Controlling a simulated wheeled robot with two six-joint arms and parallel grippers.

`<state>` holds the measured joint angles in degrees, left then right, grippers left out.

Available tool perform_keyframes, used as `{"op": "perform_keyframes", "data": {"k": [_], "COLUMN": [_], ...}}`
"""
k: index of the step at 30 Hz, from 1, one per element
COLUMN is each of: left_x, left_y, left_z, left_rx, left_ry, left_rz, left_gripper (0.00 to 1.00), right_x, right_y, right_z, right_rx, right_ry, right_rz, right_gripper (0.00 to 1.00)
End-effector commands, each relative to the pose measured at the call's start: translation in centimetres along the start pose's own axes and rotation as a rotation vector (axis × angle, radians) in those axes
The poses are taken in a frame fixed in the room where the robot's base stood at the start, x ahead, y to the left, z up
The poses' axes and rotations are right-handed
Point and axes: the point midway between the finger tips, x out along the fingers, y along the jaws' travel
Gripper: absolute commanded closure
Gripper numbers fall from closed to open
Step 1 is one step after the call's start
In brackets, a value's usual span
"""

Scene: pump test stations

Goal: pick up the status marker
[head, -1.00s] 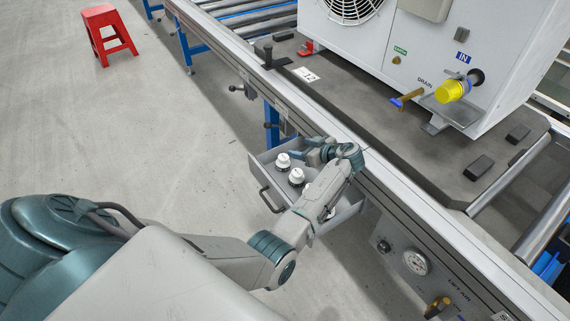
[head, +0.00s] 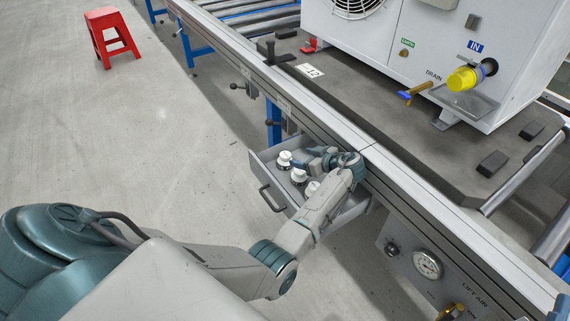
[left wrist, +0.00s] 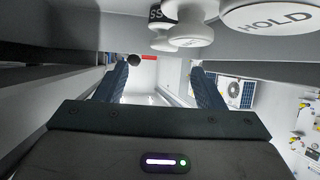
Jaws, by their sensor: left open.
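Several white round-topped status markers stand in the open grey drawer (head: 341,219) under the bench in the head view. One marker (head: 284,158) is at the drawer's far end, another (head: 299,175) is nearer, and a third is partly hidden by my left arm. My left gripper (head: 309,163) is at the drawer, just right of the markers, open and empty. In the left wrist view, its open fingers (left wrist: 159,72) have no marker between them. My right gripper is out of view.
The bench rail (head: 335,120) runs along the drawer's back side. A large white unit (head: 425,55) with a yellow cap (head: 462,79) stands on the bench. A red stool (head: 113,40) stands on clear floor.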

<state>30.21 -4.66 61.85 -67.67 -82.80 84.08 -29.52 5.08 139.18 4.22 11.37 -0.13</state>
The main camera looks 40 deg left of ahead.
Motion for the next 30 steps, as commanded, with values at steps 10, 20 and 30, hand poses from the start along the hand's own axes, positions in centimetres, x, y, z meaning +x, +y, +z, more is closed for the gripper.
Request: {"op": "perform_keyframes", "data": {"k": [10,20,30], "left_x": [4.2,7.2,7.2], "left_y": [-0.5,-0.6,-0.6], "left_z": [0.3,0.5,0.5], "left_rx": [0.001,0.000,0.000], "left_ry": [0.003,0.001,0.000], "left_rz": [-0.002,0.000,0.000], "left_gripper": [0.37,0.37,0.71], "right_x": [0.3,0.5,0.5], "right_y": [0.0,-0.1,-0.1], "right_z": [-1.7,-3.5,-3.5], "right_rx": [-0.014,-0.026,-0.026], "right_ry": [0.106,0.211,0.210], "right_rz": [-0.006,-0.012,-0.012], "right_gripper": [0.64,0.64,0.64]}}
